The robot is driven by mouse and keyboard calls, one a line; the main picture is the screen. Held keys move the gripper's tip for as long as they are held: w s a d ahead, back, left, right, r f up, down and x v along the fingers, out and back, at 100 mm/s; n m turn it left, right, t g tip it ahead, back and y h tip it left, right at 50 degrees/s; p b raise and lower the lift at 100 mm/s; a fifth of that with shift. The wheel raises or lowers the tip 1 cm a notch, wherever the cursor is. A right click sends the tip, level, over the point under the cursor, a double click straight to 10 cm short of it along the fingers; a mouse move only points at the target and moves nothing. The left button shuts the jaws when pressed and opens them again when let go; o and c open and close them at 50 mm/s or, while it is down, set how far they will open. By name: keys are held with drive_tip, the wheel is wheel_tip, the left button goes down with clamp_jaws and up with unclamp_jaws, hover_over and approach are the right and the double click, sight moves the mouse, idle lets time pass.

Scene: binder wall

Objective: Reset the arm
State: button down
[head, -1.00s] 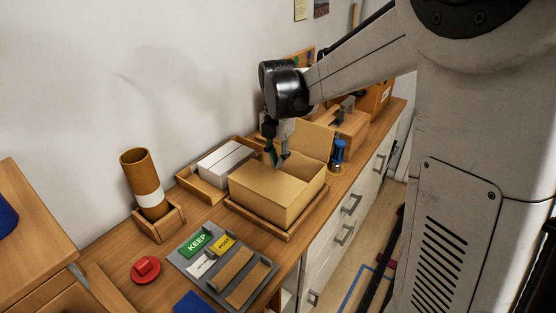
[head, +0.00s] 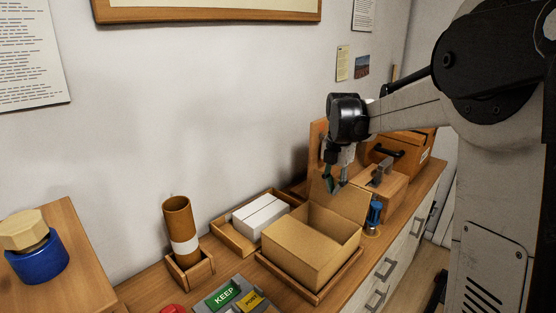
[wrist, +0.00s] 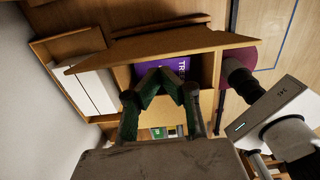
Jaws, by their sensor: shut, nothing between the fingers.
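My gripper (head: 333,187) is shut and empty. In the wrist view my gripper's green-padded fingers (wrist: 161,78) meet at the tips over the box, whose flap (wrist: 160,48) crosses the picture. A purple item (wrist: 183,66) with partly hidden white lettering shows inside the box. The box interior is mostly hidden in the head view.
White boxes (head: 260,214) lie in a wooden tray left of the cardboard box. A cardboard tube (head: 177,220) stands in a wooden holder. A blue-topped stamp (head: 375,212) and a wooden block with a grey clamp-like part (head: 380,184) stand to the right. The wall is close behind.

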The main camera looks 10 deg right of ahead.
drive_tip(key=s+a+r+m+t, duration=0.2)
drive_tip(key=s+a+r+m, duration=0.15)
drive_tip(key=s+m, duration=0.35)
drive_tip(key=s+a+r+m+t, duration=0.2)
drive_tip(key=s+a+r+m, duration=0.15)
drive_tip(key=s+m, duration=0.4)
drive_tip(key=s+a+f+m+t, duration=0.1)
drive_tip(key=s+a+f+m, duration=0.1)
drive_tip(key=s+m, duration=0.3)
drive_tip(key=s+a+f+m+t, duration=0.2)
drive_tip(key=s+m, duration=0.3)
drive_tip(key=s, duration=0.4)
drive_tip(key=shift+s+a+f, duration=0.25)
drive_tip(key=shift+a+f, duration=0.15)
drive_tip(key=shift+f, duration=0.05)
drive_tip(key=shift+w+d, duration=0.1)
